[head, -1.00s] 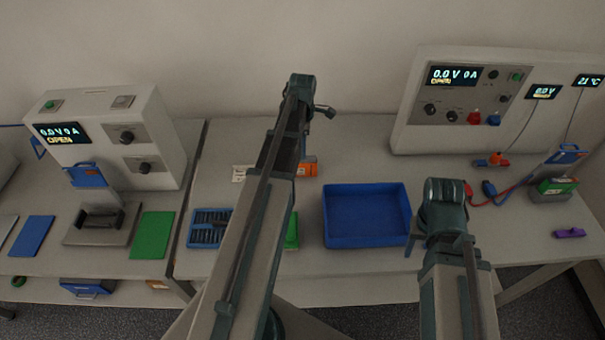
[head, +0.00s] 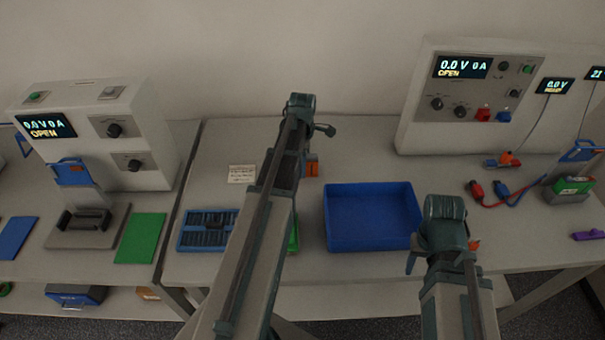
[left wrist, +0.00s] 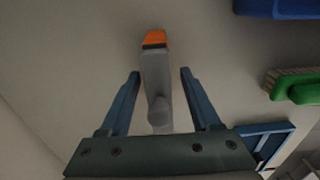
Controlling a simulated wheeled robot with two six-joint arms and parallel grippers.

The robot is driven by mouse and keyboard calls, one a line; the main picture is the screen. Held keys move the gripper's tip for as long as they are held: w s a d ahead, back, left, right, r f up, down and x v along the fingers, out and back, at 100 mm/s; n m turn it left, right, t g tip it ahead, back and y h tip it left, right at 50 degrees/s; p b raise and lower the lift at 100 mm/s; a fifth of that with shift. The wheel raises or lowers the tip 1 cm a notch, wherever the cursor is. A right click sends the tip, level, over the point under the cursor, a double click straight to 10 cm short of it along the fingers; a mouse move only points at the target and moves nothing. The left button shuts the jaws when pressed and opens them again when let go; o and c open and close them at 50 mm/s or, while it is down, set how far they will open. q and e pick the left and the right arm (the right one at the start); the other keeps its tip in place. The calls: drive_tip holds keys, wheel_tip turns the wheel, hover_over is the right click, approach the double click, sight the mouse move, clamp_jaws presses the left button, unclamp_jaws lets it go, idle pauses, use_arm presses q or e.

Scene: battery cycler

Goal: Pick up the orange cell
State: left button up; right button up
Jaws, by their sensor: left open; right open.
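An orange block (head: 312,168), which may be the orange cell, shows on the right bench behind my left arm, partly hidden. In the left wrist view, a grey item with an orange end (left wrist: 155,39) lies between and beyond the fingers; I cannot tell whether it is the same thing. My left gripper (left wrist: 160,74) is open, with a gap on each side of the grey item. My right gripper (head: 438,240) is open near the blue bin's right side. A small orange patch (head: 474,245) shows just behind it.
The blue bin (head: 373,243) looks empty. A blue slotted tray (head: 200,240) lies left of my left arm. A green-handled brush (left wrist: 299,91) lies at the right of the left wrist view. Cycler boxes stand behind. Red and blue leads (head: 505,200) lie at right.

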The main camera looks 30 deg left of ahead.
use_arm(q)
drive_tip(key=shift+f, duration=0.25)
clamp_jaws()
idle(1.3)
